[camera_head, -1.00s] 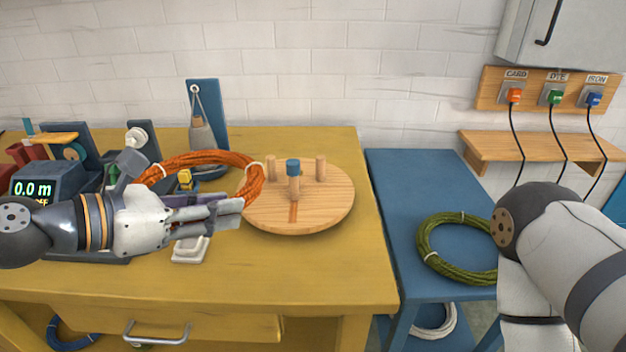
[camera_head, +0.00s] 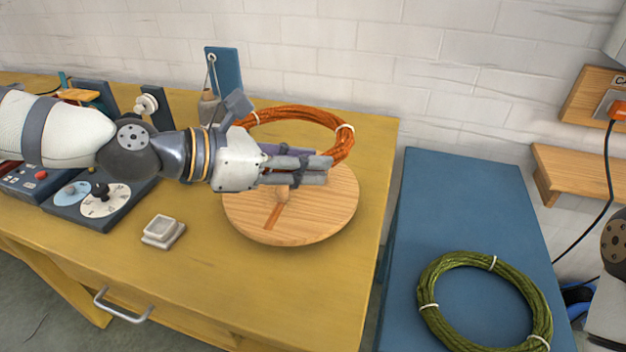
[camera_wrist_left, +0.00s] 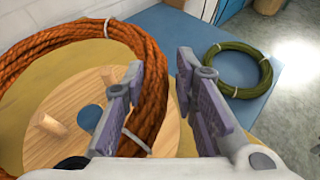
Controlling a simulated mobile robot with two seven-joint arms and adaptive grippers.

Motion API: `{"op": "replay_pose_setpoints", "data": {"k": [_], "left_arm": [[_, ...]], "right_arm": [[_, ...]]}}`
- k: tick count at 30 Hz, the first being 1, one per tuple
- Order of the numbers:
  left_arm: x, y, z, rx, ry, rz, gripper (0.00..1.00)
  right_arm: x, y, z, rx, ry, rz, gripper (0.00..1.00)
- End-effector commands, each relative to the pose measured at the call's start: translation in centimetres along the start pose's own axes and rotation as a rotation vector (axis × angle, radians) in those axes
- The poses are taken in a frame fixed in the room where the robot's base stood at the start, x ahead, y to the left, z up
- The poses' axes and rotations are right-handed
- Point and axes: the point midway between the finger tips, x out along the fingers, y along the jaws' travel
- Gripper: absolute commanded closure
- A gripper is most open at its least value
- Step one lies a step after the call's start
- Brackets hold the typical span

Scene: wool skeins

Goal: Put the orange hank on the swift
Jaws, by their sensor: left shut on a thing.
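The orange hank (camera_head: 300,112) is a ring of rope with white ties, held by my left gripper (camera_head: 328,170) over the back of the swift. The swift is a round wooden disc (camera_head: 325,220) with upright pegs, mostly hidden by the gripper in the head view. The hank's height above the disc is hard to tell. The left wrist view shows the left gripper's fingers (camera_wrist_left: 165,100), the hank running by the left one.
A green hank (camera_head: 490,300) lies on the blue side table (camera_head: 455,190) to the right. A blue stand (camera_head: 224,70) rises behind the hank.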

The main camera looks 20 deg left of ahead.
Motion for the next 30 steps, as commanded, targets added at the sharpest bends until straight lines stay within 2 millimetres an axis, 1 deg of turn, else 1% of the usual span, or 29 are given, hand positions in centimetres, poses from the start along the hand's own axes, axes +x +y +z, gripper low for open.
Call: {"op": "replay_pose_setpoints", "data": {"k": [2, 6, 11, 13, 15, 17, 24, 27, 28, 29, 30], "left_arm": [[0.3, 0.0, -0.7, -0.003, 0.003, -0.001, 1.00], [1.8, 0.0, -4.5, -0.011, 0.011, -0.004, 1.00], [2.8, 0.0, -6.8, -0.007, 0.008, -0.003, 1.00], [3.4, 0.0, -8.3, -0.008, 0.009, -0.004, 1.00], [3.8, 0.0, -9.2, -0.006, 0.006, -0.002, 1.00], [3.9, 0.0, -9.6, -0.004, 0.004, -0.002, 1.00], [3.8, 0.0, -9.3, 0.001, -0.001, 0.000, 1.00], [4.0, 0.0, -9.7, -0.002, 0.001, -0.001, 1.00], [4.0, 0.0, -9.7, -0.002, 0.002, -0.001, 0.72], [4.0, 0.0, -9.6, -0.001, 0.001, 0.000, 0.65], [4.0, 0.0, -9.6, -0.001, 0.001, 0.000, 0.56]], "right_arm": [[0.3, 0.0, 0.2, 0.000, -0.011, 0.000, 0.55], [2.0, 0.0, 1.3, -0.001, -0.058, 0.002, 0.55], [3.0, 0.1, 1.9, -0.001, -0.086, 0.004, 0.55], [3.6, 0.1, 2.2, -0.002, -0.102, 0.004, 0.55], [3.9, 0.1, 2.4, -0.002, -0.111, 0.005, 0.55], [4.0, 0.1, 2.5, -0.002, -0.114, 0.005, 0.55], [3.9, 0.1, 2.4, -0.002, -0.110, 0.005, 0.55], [4.2, 0.1, 2.5, -0.002, -0.117, 0.006, 0.55], [4.2, 0.1, 2.5, -0.002, -0.118, 0.006, 0.55], [4.2, 0.1, 2.5, -0.002, -0.116, 0.005, 0.55], [4.1, 0.1, 2.5, -0.002, -0.116, 0.006, 0.55]]}}
